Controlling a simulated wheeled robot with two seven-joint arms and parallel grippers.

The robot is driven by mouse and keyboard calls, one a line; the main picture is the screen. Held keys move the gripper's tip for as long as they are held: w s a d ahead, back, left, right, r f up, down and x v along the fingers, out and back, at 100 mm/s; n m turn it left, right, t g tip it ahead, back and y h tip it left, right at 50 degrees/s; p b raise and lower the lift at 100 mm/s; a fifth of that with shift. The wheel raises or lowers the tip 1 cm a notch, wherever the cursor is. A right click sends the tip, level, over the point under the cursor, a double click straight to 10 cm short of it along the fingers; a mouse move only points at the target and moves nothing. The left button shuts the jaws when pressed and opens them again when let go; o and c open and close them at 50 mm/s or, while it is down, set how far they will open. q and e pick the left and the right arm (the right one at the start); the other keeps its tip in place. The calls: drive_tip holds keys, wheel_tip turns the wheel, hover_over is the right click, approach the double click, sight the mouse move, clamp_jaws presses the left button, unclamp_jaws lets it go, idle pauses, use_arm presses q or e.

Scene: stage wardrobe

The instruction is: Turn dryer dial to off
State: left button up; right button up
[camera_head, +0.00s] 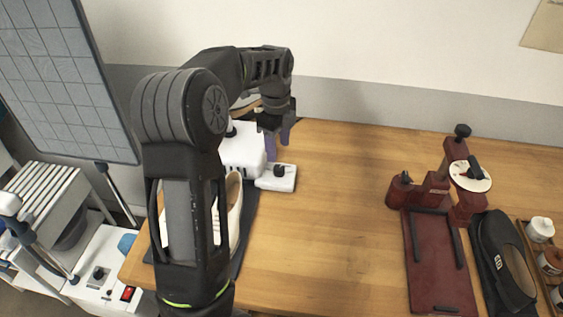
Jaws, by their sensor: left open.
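A white dryer unit (240,150) stands at the back left of the wooden table, partly hidden behind my left arm. At its right a low white block (262,183) carries a small black dial (279,170). The dial's pointer direction is too small to read. My left gripper (277,146) points down just above and behind the dial, with its purple fingers open and apart from it. I see nothing between the fingers. My right gripper is not in view.
A pale shoe (235,205) on a dark mat is partly hidden by my left arm. A dark red clamp stand (430,262), a black shoe (497,262) and small jars (540,229) stand at the right. The table's middle (335,220) is clear.

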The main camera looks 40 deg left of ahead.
sight(280, 168)
use_arm(q)
drive_tip(key=f, duration=0.2)
drive_tip(key=f+p, duration=0.1)
drive_tip(key=f, duration=0.5)
drive_tip(key=shift+w+p, duration=0.25)
drive_tip(key=shift+p, duration=0.05)
clamp_jaws()
idle(0.3)
